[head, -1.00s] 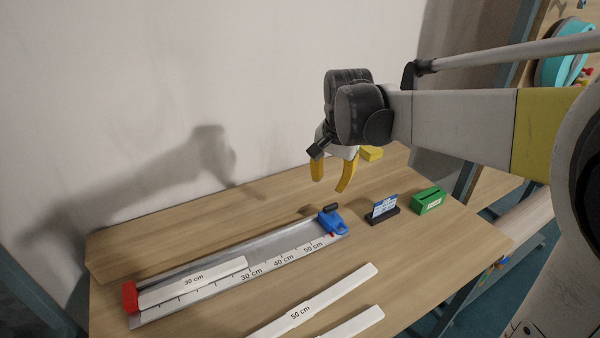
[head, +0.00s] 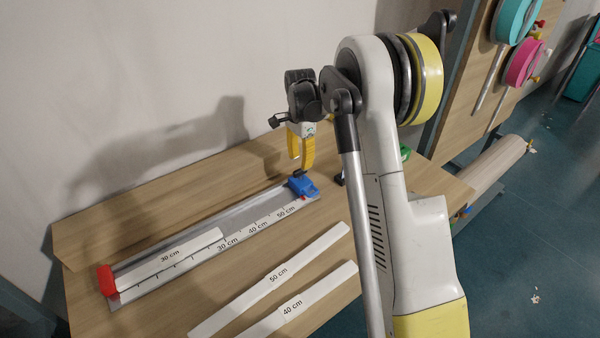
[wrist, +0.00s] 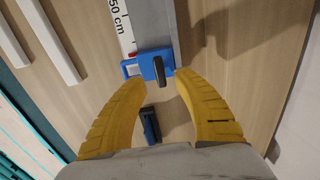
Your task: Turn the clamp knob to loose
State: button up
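The blue clamp (head: 305,187) sits at the far right end of the grey measuring track (head: 240,208). Its black knob (head: 297,175) is on top, directly below my gripper (head: 300,168). In the wrist view the clamp (wrist: 146,63) lies just beyond my fingertips, and the elongated black knob (wrist: 159,71) points toward the gap between them. My yellow fingers (wrist: 160,82) are apart with nothing held between them. I cannot tell whether a fingertip touches the clamp.
A 30 cm white strip (head: 170,256) lies in the track by the red end stop (head: 106,281). White strips of 50 cm (head: 265,283) and 40 cm (head: 310,300) lie in front. A small dark-and-blue stand (wrist: 151,125) is near the clamp. The green box (head: 404,152) is mostly hidden behind my arm.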

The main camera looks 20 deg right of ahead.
aim_at(300, 169)
notch_tip(300, 169, down, 4)
jog(key=shift+f+b, duration=0.15)
jog(key=shift+b, duration=0.3)
grip_shut()
